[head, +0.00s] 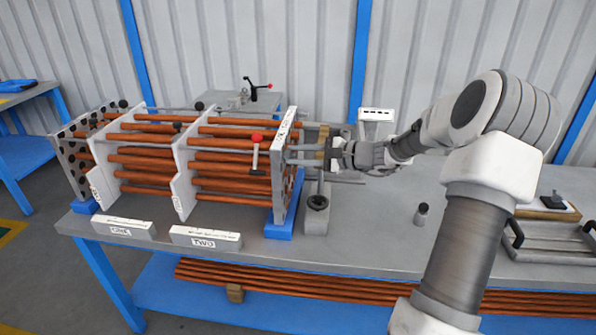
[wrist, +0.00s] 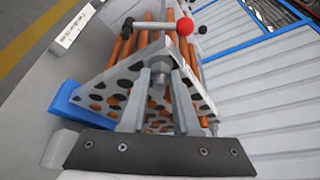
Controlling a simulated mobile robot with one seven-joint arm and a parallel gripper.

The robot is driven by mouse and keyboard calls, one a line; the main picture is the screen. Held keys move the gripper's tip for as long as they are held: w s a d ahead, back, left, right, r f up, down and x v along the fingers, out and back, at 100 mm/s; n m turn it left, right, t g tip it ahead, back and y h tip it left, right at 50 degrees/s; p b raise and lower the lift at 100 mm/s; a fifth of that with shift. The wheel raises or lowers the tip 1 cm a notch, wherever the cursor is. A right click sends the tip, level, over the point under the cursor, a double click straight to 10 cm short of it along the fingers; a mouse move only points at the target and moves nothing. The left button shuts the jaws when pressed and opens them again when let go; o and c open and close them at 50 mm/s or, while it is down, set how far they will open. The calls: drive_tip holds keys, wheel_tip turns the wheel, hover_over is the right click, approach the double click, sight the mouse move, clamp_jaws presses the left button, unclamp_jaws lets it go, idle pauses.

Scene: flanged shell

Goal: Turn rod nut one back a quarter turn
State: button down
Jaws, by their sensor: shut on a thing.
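The flanged shell's tube bundle lies on the bench, with copper-coloured tubes (head: 150,160) running through white plates (head: 184,175) to a perforated end plate (head: 283,180). In the wrist view that end plate (wrist: 115,88) fills the middle, with rows of dark holes. My gripper (head: 292,155) reaches in from the right at the end plate. In the wrist view its two fingers (wrist: 160,82) close on a small grey rod nut (wrist: 160,67) near the plate's upper edge. The fingers hide part of the nut, and I cannot read its number.
A red-knobbed lever (head: 256,150) stands by the bundle; its knob (wrist: 185,26) shows in the wrist view. Blocks marked ONE (head: 122,229) and TWO (head: 205,238) sit at the bench's front edge. A grey fixture (head: 317,205) stands close below my gripper. A tray (head: 550,240) lies right.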

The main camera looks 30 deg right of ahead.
drive_tip(key=n+t+b, duration=0.1)
drive_tip(key=n+b, duration=0.1)
drive_tip(key=b, duration=0.3)
drive_tip(key=n+b, duration=0.2)
drive_tip(key=b, duration=0.3)
drive_tip(key=n+t+b, duration=0.1)
drive_tip(key=b, duration=0.4)
drive_tip(key=shift+s+a+f+n+t, duration=0.1)
drive_tip(key=shift+a+f+n+t, duration=0.2)
drive_tip(key=shift+f+n, duration=0.1)
drive_tip(key=shift+r+y+b, duration=0.25)
drive_tip(key=shift+y+b, duration=0.05)
drive_tip(key=shift+b, duration=0.1)
drive_tip(key=c, duration=0.6)
unclamp_jaws()
drive_tip(key=shift+c, duration=0.2)
drive_tip(key=shift+d, duration=0.1)
drive_tip(key=shift+s+d, duration=0.2)
drive_tip(key=p+v, duration=0.3)
drive_tip(key=v, duration=1.3)
drive_tip(key=shift+s+f, duration=0.15)
drive_tip(key=shift+s, duration=0.25)
drive_tip(key=shift+d, duration=0.1)
